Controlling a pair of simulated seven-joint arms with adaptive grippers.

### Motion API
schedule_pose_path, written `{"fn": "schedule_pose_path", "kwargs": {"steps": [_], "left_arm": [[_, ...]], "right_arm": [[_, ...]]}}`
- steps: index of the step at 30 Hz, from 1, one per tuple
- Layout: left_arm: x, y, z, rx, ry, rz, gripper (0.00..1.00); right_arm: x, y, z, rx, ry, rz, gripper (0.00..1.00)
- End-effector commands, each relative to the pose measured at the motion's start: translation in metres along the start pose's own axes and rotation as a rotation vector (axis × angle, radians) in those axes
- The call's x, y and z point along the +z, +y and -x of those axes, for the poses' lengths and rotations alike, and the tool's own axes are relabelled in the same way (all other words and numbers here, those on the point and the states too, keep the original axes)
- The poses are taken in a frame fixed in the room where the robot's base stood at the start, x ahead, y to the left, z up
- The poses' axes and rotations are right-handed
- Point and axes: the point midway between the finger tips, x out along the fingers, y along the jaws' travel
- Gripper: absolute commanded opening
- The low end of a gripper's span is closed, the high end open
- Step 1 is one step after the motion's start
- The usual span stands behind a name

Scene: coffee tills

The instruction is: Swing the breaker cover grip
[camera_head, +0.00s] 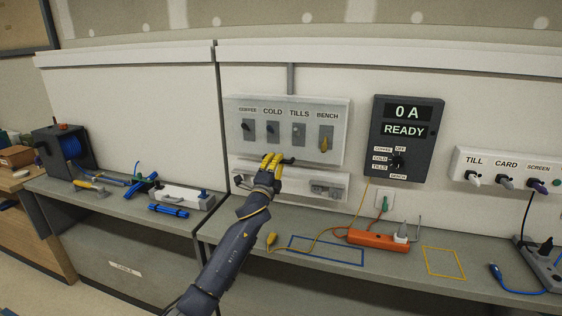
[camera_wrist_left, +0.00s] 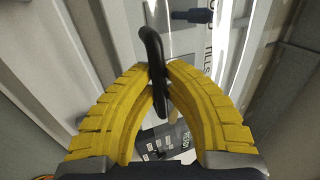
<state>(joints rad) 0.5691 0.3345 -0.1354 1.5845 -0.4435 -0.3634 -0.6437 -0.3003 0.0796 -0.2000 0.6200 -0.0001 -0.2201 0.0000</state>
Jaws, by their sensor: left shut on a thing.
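The white breaker panel (camera_head: 320,152) hangs on the wall in the head view, with a row of switches labelled COFFEE, COLD, TILLS and BENCH. The dark breaker cover grip (camera_head: 289,161) shows at the panel's lower edge, beside my fingers. In the left wrist view the grip (camera_wrist_left: 151,42) is a black curved bar that passes between the fingertips. My left gripper (camera_head: 272,160) has yellow fingers and is shut on the grip; it also shows in the left wrist view (camera_wrist_left: 160,82). The fingers hide part of the grip. My right gripper is in neither view.
A dark display box (camera_head: 405,145) reading 0 A and READY hangs right of the panel. An orange power strip (camera_head: 375,238) lies on the bench below. A socket strip (camera_head: 510,165) with plugs is at the right.

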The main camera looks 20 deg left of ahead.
Motion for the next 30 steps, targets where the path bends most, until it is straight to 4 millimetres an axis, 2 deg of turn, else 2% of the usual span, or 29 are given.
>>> {"fn": "schedule_pose_path", "kwargs": {"steps": [1, 9, 10, 13, 23, 26, 30], "left_arm": [[0.0, 0.006, 0.002, 0.011, -0.001, -0.001, 0.0], [0.0, 0.008, 0.002, 0.013, -0.001, -0.002, 0.0], [0.0, 0.008, 0.002, 0.013, -0.002, -0.002, 0.12], [0.0, 0.007, 0.002, 0.013, -0.001, -0.002, 0.23], [0.0, 0.004, 0.004, 0.006, -0.001, -0.001, 0.23], [0.0, 0.004, 0.013, 0.007, -0.001, -0.002, 0.23], [0.0, 0.004, 0.034, 0.007, 0.0, -0.002, 0.23]], "right_arm": [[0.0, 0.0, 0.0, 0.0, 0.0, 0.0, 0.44], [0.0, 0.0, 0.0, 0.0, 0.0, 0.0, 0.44], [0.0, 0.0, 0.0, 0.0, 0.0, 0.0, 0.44], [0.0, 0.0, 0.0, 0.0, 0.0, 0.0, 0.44], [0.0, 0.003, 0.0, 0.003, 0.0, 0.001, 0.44], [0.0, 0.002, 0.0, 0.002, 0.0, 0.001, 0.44], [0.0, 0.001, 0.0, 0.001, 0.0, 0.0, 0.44]]}}
